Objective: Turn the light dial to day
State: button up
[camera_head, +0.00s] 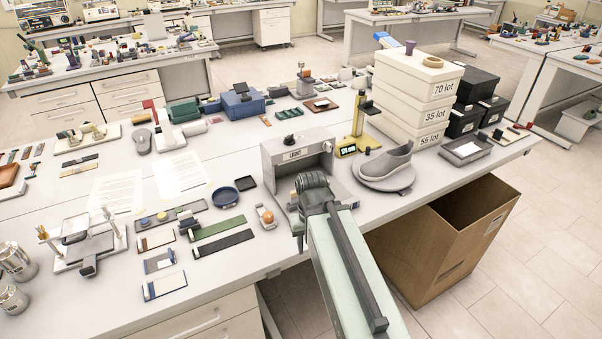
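A grey box labelled "LIGHT" (293,154) stands near the front edge of the table, in the middle of the head view. My arm reaches up from the bottom of the picture to the front of this box. My gripper (314,184) is at the box's front opening and covers much of it. The fingertips are not clearly visible, so I cannot tell whether they are open or touch anything. I cannot make out the light dial or its setting; part of the box's front is hidden behind my arm and gripper.
Right of the box, a grey shoe (384,162) sits on a round grey stand, with a yellow height gauge (357,128) behind it. White lot boxes (415,92) are stacked farther right. An open cardboard box (440,235) stands on the floor. Small trays and strips lie to the left.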

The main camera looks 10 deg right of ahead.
aim_at(288, 140)
jog(key=u, duration=2.7)
jog(key=k, duration=0.8)
jog(key=z, duration=0.6)
jog(key=i, duration=1)
jog(key=u, duration=0.1)
